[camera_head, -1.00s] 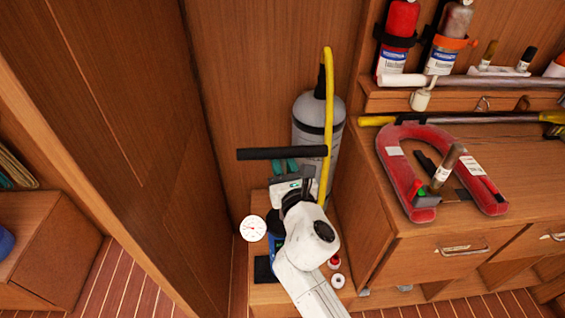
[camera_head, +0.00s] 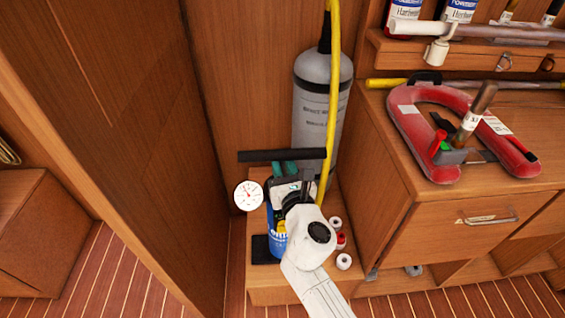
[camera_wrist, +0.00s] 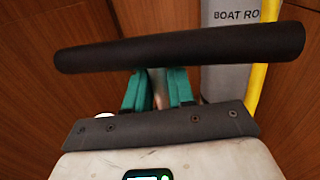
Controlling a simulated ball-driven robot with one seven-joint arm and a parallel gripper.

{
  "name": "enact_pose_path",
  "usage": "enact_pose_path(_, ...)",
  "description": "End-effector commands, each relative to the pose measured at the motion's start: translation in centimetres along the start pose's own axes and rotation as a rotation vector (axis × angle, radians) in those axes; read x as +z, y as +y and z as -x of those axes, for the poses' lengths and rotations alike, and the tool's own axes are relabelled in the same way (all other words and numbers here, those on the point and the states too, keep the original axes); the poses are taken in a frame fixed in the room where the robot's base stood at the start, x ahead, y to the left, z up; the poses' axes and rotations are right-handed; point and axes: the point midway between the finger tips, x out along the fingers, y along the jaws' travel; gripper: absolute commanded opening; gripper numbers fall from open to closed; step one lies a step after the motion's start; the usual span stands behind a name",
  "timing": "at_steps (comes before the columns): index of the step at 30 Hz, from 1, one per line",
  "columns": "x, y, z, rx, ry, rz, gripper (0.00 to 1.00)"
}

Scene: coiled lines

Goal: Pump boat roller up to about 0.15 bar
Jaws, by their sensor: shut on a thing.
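The pump's black T-handle (camera_head: 282,156) lies level above its blue body (camera_head: 279,235). My gripper (camera_head: 291,169) is shut on the handle's stem just under the crossbar. In the wrist view the teal fingers (camera_wrist: 158,92) close around the stem below the black bar (camera_wrist: 180,47). The round white gauge (camera_head: 249,195) is left of the pump; its needle is too small to read. The grey boat roller (camera_head: 319,110) stands upright behind, part of its name showing in the wrist view (camera_wrist: 232,50). A yellow hose (camera_head: 333,90) runs up in front of it.
Small white and red rolls (camera_head: 341,241) lie on the wooden platform right of my arm. A wooden cabinet (camera_head: 440,235) stands close on the right, with a red horseshoe-shaped item (camera_head: 412,130) on top. A wooden panel (camera_head: 130,120) borders the left.

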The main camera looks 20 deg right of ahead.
Motion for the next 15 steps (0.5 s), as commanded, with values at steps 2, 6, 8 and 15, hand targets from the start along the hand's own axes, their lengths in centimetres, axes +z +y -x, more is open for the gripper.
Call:
enact_pose_path(2, -1.32, 0.01, 0.07, 0.000, 0.005, 0.000, 0.00)
enact_pose_path(6, -1.75, 0.01, 0.07, 0.000, 0.005, 0.000, 0.00)
enact_pose_path(8, -1.79, 0.02, 0.07, 0.000, 0.005, 0.000, 0.00)
enact_pose_path(15, -1.70, 0.02, 0.07, 0.000, 0.004, 0.000, 0.00)
